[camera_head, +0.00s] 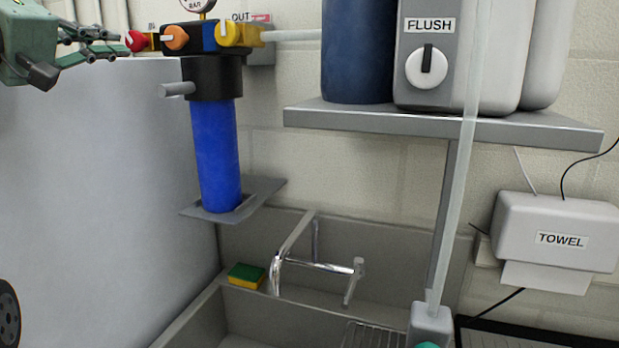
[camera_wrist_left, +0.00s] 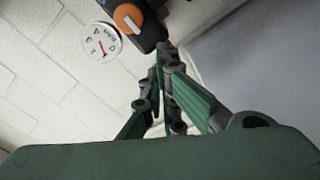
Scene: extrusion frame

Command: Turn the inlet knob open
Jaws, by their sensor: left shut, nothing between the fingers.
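A red knob (camera_head: 136,41) sits at the left end of the filter head, beside a partly hidden label (camera_head: 152,27) that I cannot read in full. An orange knob (camera_head: 174,37) is in the middle and a yellow knob (camera_head: 233,34) is at the right under the OUT label (camera_head: 240,17). My left gripper (camera_head: 117,45) is shut and empty, its fingertips close to the left side of the red knob; I cannot tell whether they touch. In the left wrist view the shut fingers (camera_wrist_left: 163,58) point toward the filter head near the orange knob (camera_wrist_left: 128,18). The red knob is not discernible there. My right gripper is out of view.
A pressure gauge (camera_wrist_left: 100,42) sits by the filter head. The blue filter housing (camera_head: 217,155) hangs below. A large grey panel (camera_head: 90,190) stands at left. A shelf (camera_head: 440,125) with the FLUSH unit (camera_head: 408,85) is at right, above a sink with a faucet (camera_head: 315,265).

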